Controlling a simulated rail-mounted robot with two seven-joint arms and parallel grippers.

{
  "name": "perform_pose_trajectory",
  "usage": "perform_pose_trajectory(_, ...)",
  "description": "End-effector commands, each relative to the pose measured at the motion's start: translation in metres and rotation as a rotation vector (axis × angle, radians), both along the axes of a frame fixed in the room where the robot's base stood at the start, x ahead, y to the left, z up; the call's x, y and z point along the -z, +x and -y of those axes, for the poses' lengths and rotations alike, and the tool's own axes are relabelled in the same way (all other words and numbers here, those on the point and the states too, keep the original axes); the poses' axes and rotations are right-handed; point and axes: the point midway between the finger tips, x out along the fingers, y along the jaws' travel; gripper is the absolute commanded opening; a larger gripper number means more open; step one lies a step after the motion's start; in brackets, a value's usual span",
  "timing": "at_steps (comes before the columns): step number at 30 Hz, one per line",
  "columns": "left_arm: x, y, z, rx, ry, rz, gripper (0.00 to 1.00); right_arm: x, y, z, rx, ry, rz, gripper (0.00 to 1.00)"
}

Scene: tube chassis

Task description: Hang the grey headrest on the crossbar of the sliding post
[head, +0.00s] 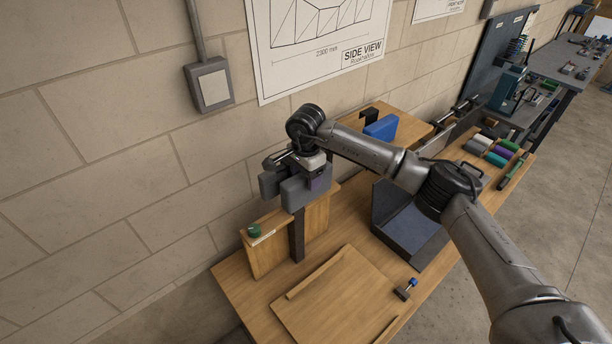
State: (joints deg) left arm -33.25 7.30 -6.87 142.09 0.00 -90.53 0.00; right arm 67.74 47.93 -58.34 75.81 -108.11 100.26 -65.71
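The grey headrest (292,193) is at the left of the head view, a blocky grey piece with two slab-like parts. My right gripper (298,168) is above it, with the arm coming in from the right, and appears shut on it. The dark sliding post (297,238) stands upright directly below the headrest, against a wooden upright board. The headrest and gripper hide the top of the post and the crossbar. I cannot tell whether the headrest rests on the crossbar or is held just above it. My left gripper is not in view.
A blue pad (382,128) sits by a black bracket (370,115) farther back. A dark angled metal piece (412,235) stands on the bench, with a wooden board (335,300) and a small blue-and-black clamp (405,289) in front. Coloured rolls (485,145) lie at the right. A block wall runs behind.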

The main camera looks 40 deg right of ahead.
Motion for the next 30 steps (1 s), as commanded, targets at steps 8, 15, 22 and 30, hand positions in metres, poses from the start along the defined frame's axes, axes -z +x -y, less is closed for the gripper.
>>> perform_pose_trajectory(8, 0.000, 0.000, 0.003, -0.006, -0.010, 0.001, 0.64, 0.002, 0.000, 0.000, 0.002, -0.002, 0.000, 0.74)
perform_pose_trajectory(15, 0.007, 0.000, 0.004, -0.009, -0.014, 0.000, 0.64, -0.017, 0.001, 0.000, 0.002, 0.000, 0.006, 0.74)
perform_pose_trajectory(22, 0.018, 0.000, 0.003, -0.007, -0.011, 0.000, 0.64, -0.063, 0.001, 0.000, 0.001, 0.001, 0.008, 0.74)
perform_pose_trajectory(30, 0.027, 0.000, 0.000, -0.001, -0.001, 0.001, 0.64, -0.111, 0.000, 0.000, 0.001, 0.001, 0.004, 0.74)
